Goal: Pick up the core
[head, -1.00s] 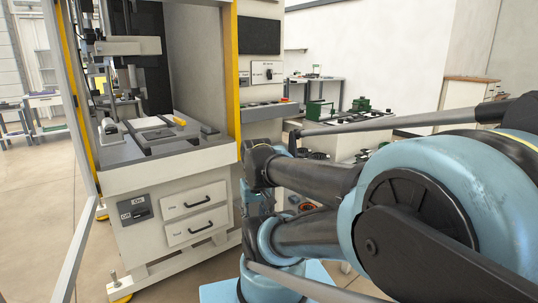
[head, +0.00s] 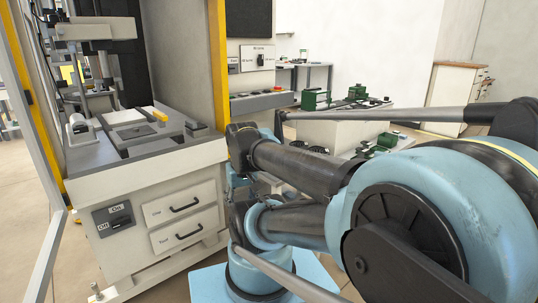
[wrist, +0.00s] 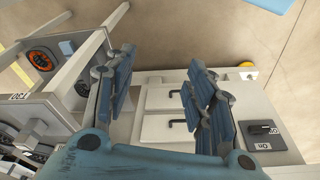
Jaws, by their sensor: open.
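My gripper (wrist: 158,88) is open and empty in the wrist view, with its two blue fingers wide apart. In the head view my own arm hides it. I cannot tell for sure which thing is the core. A round black piece with an orange ring (wrist: 42,58) lies at the upper left of the wrist view, to the left of my fingers and apart from them. Dark round pieces (wrist: 38,152) also show at the lower left of that view, partly cut off.
A machine cabinet (head: 150,165) with two drawers (head: 172,205) stands at the left, its frame open. Behind my arm, a white bench (head: 335,128) carries green devices (head: 316,98). A wooden-topped cabinet (head: 455,85) stands at the far right. Bare floor (wrist: 215,30) shows beyond my fingers.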

